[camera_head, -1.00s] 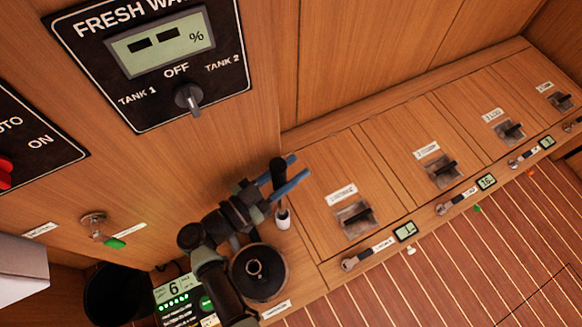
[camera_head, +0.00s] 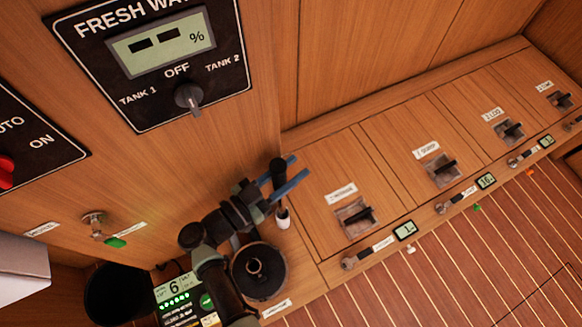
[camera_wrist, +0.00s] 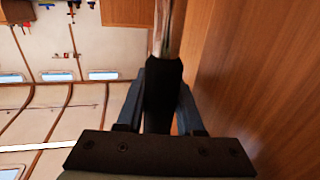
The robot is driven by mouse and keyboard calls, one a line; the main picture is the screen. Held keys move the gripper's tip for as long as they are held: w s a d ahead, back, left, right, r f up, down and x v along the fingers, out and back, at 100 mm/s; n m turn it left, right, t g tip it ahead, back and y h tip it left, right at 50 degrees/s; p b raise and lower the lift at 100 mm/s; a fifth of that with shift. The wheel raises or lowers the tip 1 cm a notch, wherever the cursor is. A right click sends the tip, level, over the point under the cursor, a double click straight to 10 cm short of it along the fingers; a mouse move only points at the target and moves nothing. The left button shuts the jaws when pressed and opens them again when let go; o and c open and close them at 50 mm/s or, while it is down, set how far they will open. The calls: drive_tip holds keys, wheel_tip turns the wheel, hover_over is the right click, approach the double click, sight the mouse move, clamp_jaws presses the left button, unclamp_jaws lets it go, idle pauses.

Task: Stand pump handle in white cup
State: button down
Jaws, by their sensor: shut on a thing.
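The pump handle (camera_head: 278,176) has a black grip and a thin metal rod. It stands nearly upright between the blue fingers of my gripper (camera_head: 283,179), which is shut on the black grip. In the wrist view the black grip (camera_wrist: 163,90) sits between both fingers, with the metal rod (camera_wrist: 168,28) running out beyond it. The white cup (camera_head: 283,219) stands on the wooden ledge below my gripper. The rod's lower end meets the cup's mouth; how deep it sits inside is too small to tell.
A round black fitting (camera_head: 259,271) with a central socket lies just below and left of the cup. A wooden wall panel with a tank gauge (camera_head: 165,45) rises behind. Wooden hatches with latches (camera_head: 356,216) run off to the right.

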drive_tip(key=shift+f, duration=0.25)
drive_tip(key=shift+r+p, duration=0.45)
drive_tip(key=shift+p, duration=0.35)
idle(1.0)
drive_tip(key=shift+f+b, duration=0.4)
drive_tip(key=shift+f, duration=0.05)
idle(0.4)
drive_tip(key=shift+r+p, duration=0.45)
drive_tip(key=shift+p, duration=0.4)
idle(1.0)
drive_tip(key=shift+f+b, duration=0.4)
drive_tip(key=shift+f, duration=0.05)
idle(0.4)
drive_tip(key=shift+r+p, duration=0.45)
drive_tip(key=shift+p, duration=0.35)
idle(0.9)
